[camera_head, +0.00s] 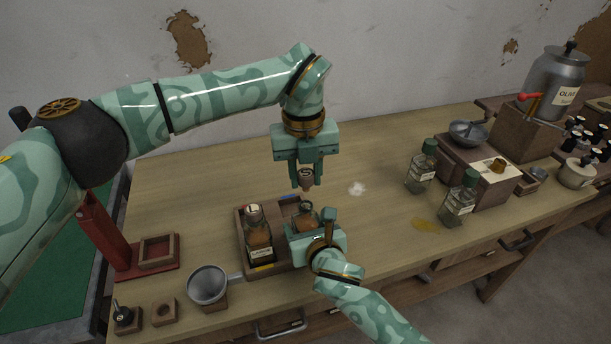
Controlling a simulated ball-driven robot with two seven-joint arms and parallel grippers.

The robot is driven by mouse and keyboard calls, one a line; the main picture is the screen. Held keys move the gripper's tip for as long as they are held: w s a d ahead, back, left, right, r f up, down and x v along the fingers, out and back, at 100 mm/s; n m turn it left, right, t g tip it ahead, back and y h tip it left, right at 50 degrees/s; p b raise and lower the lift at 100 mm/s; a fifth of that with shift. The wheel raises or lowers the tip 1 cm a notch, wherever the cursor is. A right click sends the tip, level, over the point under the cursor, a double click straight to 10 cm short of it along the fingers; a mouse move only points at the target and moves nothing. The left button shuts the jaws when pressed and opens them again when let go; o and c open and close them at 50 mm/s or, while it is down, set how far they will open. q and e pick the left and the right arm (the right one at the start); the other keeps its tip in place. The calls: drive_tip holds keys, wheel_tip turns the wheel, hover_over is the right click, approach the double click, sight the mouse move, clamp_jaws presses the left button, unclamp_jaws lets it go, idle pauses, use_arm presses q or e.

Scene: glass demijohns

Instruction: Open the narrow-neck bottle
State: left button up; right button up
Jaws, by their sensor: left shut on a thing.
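My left gripper (306,182) points down, shut on a small brown stopper (306,178). The stopper is in the air just above a glass bottle with orange-brown contents (305,212); a small gap shows between them. That bottle stands upright at the right side of a wooden tray (244,218). My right gripper (308,226) is low at the front of this bottle and hides its lower part. Its fingertips are hidden, so I cannot tell whether it grips the glass. A second, labelled bottle with similar contents (259,240) stands in the tray's left part, its top covered.
A metal funnel or cup (208,284) and small wooden blocks (163,311) are at front left. Two green-capped jars (421,172) (459,203) stand to the right, near a yellow spill (425,224).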

drive_tip(key=shift+o, duration=0.7)
drive_tip(key=shift+s, duration=0.1)
